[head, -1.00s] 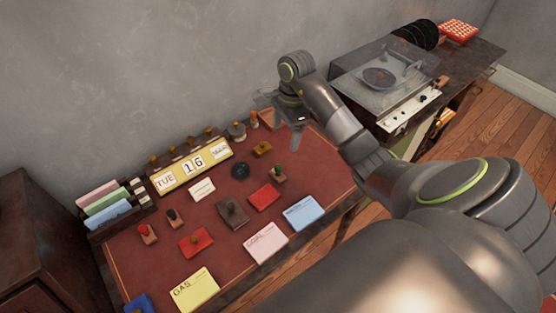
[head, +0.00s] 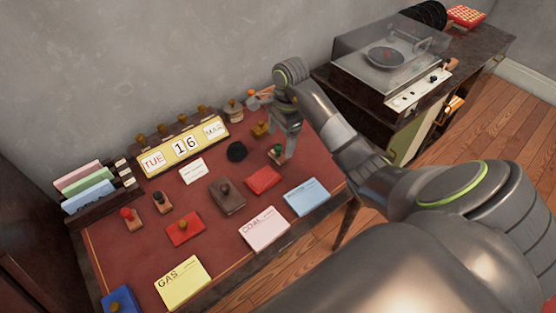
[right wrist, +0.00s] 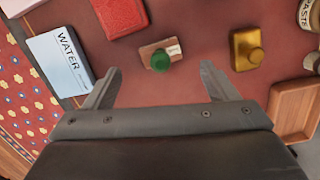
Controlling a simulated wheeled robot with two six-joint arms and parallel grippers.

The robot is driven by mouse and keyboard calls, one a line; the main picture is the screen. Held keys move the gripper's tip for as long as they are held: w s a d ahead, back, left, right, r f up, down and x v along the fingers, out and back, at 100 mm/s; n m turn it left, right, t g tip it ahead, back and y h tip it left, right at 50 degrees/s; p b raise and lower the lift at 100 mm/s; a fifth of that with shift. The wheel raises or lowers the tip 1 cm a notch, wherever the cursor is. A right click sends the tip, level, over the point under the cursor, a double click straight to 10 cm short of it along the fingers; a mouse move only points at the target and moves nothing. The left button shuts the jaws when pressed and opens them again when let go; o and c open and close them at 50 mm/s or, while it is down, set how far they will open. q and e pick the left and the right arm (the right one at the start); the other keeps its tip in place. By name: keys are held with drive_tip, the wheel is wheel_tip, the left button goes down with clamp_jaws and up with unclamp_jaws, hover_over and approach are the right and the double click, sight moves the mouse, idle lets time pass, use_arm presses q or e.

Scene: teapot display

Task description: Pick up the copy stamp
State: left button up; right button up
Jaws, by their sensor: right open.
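A small wooden stamp with a green knob (head: 277,152) stands on the red desk top (head: 215,255). In the right wrist view this stamp (right wrist: 150,49) lies between the fingertips, with a small white label I cannot read. Two similar stamps, one with a red knob (head: 127,213) and one with a black knob (head: 158,196), stand on the left of the desk. No readable marking shows which is the copy stamp. My right gripper (head: 287,147) is open and empty over the green-knobbed stamp. My left gripper is out of view.
Close to the right gripper are a red pad (right wrist: 120,14), a yellow pad with a knob (right wrist: 246,50), a blue WATER card (right wrist: 60,60) and a wooden tray (right wrist: 294,108). A yellow calendar (head: 184,145) stands at the back. A record player (head: 385,62) is on the right-hand table.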

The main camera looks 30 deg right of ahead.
sight(278, 145)
drive_tip(key=shift+w+a+f+b, duration=0.1)
drive_tip(key=shift+a+f+b, duration=0.05)
drive_tip(key=shift+f+b, duration=0.75)
drive_tip(key=shift+s+a+f+b, duration=0.1)
drive_tip(key=shift+a+f+b, duration=0.1)
drive_tip(key=shift+f+b, duration=0.7)
drive_tip(key=shift+w+a+f+b, duration=0.15)
drive_tip(key=shift+f+b, duration=0.45)
drive_tip(key=shift+f, duration=0.5)
drive_tip(key=shift+r, duration=0.1)
drive_tip(key=shift+c, duration=0.4)
drive_tip(key=c, duration=1)
